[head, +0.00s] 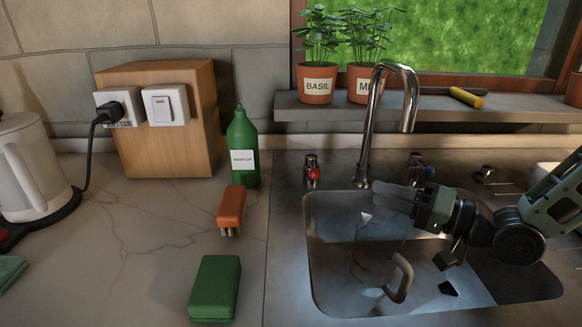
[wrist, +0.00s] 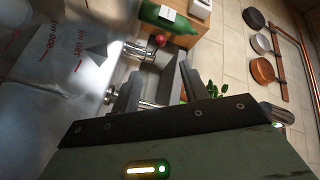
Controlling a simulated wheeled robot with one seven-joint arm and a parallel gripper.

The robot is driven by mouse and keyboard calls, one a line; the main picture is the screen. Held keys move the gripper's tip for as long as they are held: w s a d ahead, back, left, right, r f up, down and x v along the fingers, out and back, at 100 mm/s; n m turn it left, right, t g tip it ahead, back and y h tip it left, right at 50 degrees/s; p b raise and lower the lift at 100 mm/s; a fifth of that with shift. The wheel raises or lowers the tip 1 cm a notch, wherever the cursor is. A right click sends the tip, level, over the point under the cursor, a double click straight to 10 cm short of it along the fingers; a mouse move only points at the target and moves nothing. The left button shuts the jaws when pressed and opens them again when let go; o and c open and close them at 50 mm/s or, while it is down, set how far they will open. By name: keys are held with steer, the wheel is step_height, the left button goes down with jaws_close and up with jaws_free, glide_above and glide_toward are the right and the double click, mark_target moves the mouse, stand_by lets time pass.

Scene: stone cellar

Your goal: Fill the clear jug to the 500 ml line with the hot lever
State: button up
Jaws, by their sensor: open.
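The clear jug (head: 398,278) stands in the sink, its see-through body hard to make out apart from the handle. In the wrist view the jug (wrist: 50,60) fills the left side, with red ml lines; its water level cannot be told. The red-marked hot lever (head: 312,173) is at the sink's back left; its red knob (wrist: 160,41) also shows in the wrist view. The chrome tap (head: 372,110) arches over the sink, with no stream visible. My gripper (head: 378,194) is open and empty above the jug, fingers pointing left, right of the hot lever and apart from it.
The blue-marked lever (head: 428,171) is just behind my gripper. A green bottle (head: 243,150), orange brush (head: 231,208) and green sponge (head: 215,287) stand left of the sink (head: 309,240). Potted herbs (head: 317,85) line the sill. The counter between bottle and hot lever is clear.

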mark_target(313, 166)
steer(key=x, duration=1.7)
steer(key=shift+w+a, duration=0.1)
steer(key=shift+a, duration=0.05)
jaws_close()
